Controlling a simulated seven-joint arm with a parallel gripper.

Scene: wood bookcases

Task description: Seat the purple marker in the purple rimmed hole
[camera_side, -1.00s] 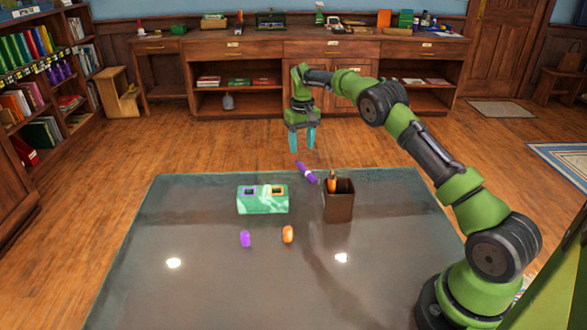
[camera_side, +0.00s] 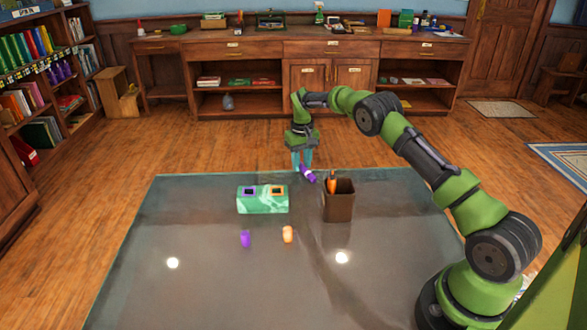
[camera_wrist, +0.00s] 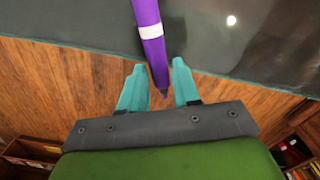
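The purple marker (camera_side: 309,175), with a white band, is at the table's back edge beside the brown cup. In the wrist view the purple marker (camera_wrist: 149,30) has its pointed dark end past the table edge, between my fingers. My gripper (camera_side: 302,163) is lowered over that end. In the wrist view my gripper (camera_wrist: 159,75) has its teal fingers on either side of the marker, with small gaps showing. The purple rimmed hole (camera_side: 249,191) is in the left part of the top of a green marbled block (camera_side: 262,205), left of the marker.
An orange rimmed hole (camera_side: 277,190) is beside the purple one. The brown cup (camera_side: 338,206) holds an orange marker (camera_side: 332,180). A purple piece (camera_side: 245,239) and an orange piece (camera_side: 288,234) stand in front of the block. The table's front (camera_side: 250,290) is clear.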

